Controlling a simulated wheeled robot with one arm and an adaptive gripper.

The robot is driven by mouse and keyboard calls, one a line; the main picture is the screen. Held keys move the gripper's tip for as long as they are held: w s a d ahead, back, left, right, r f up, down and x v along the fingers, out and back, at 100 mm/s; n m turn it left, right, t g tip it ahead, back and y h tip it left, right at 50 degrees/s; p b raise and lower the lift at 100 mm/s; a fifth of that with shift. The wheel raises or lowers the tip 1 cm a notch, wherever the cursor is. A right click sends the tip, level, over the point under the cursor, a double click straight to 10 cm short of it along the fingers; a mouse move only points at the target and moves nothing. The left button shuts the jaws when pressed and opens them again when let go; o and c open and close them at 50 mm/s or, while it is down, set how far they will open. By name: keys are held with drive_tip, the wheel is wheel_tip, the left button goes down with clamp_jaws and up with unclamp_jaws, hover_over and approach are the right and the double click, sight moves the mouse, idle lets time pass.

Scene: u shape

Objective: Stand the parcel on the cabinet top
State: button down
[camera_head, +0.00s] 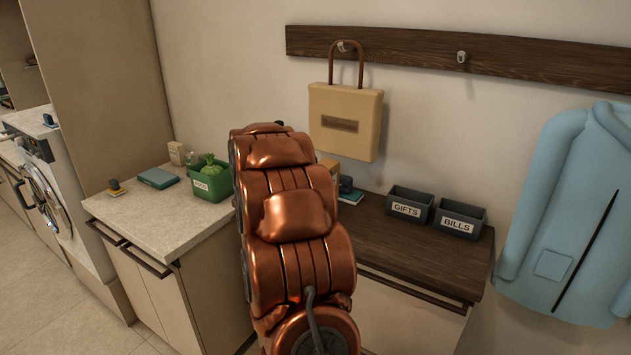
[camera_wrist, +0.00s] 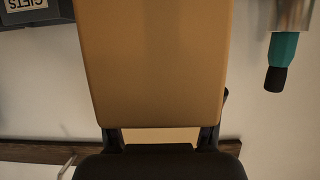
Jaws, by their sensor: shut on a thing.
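My gripper (camera_wrist: 160,142) is shut on a plain tan parcel (camera_wrist: 155,60), seen large and close in the upside-down wrist view. A dark finger lies at each side of its near end. In the head view my copper arm hides the gripper; a small tan patch (camera_head: 331,168) shows just right of the arm, and I cannot tell whether it is the parcel. A dark wood cabinet top (camera_head: 440,260) is at right of the arm. A pale stone cabinet top (camera_head: 150,220) is at left.
Grey GIFTS (camera_head: 408,205) and BILLS (camera_head: 460,218) bins stand on the wood top. A tan bag (camera_head: 345,120) hangs above from a rail (camera_head: 400,48). A blue jacket (camera_head: 570,210) hangs at right. A green bin (camera_head: 210,182) and blue book (camera_head: 158,178) are on the stone top.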

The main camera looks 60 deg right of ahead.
drive_tip(key=shift+w+f, duration=0.1)
drive_tip(key=shift+f, duration=1.55)
drive_tip(key=shift+c, duration=1.1)
unclamp_jaws()
drive_tip(key=shift+f, duration=0.15)
drive_tip(key=shift+a+r, duration=0.35)
drive_tip(key=shift+a, duration=0.05)
drive_tip(key=b+v, duration=0.1)
drive_tip(key=v, duration=1)
drive_tip(key=shift+a, duration=0.1)
